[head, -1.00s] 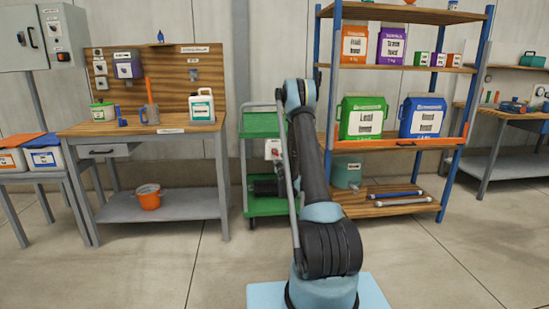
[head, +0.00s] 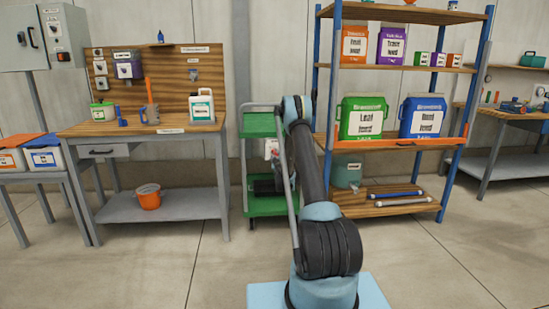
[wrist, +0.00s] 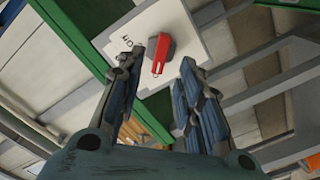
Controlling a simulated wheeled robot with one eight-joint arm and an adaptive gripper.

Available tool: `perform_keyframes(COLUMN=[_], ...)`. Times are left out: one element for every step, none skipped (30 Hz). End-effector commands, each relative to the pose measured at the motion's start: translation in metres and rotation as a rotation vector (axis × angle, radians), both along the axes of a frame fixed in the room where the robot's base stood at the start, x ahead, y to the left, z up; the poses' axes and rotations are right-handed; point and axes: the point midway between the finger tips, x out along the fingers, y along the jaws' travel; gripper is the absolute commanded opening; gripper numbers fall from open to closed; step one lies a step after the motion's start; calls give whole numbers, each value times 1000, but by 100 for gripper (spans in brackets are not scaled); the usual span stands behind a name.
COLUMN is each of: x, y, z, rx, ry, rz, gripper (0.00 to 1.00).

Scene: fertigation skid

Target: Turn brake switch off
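The brake switch (wrist: 160,54) shows in the wrist view as a red lever on a dark grey base. It is fixed to a white plate (wrist: 190,18) with printed lettering, partly readable as "ON". In the head view the white switch box (head: 271,149) sits on the green cart, mostly behind my arm. My gripper (wrist: 161,60) is open, with one finger to the left of the red lever and the other to its right. Both fingers appear apart from the lever, and nothing is between them but the view of it. In the head view my gripper is hidden behind my arm.
The green cart (head: 262,125) stands between a wooden workbench (head: 140,130) on the left and a blue-posted shelf rack (head: 455,178) on the right. A dark motor-like part (head: 264,187) rests on the cart's lower shelf. The floor in front is clear.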

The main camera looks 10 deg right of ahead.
Motion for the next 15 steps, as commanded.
perform_keyframes(x=[9,14,21,26,30,36,39,43,47,50,52,55,57,58,59], y=[0,0,0,0,0,0,0,0,0,0,0,0,0,0,0], z=[0,0,-1,0,0,0,0,0,0,0,0,0,0,0,0], rx=[-1,-1,-1,0,0,0,-1,-1,-1,0,0,0,0,0,0], ry=[0,0,0,0,0,0,1,1,1,1,1,1,1,1,1], rz=[0,0,0,0,0,0,1,1,1,1,1,1,1,1,1], gripper=[34,34,34,34,34,34,34,34,34,34,34,34,34,34,34])
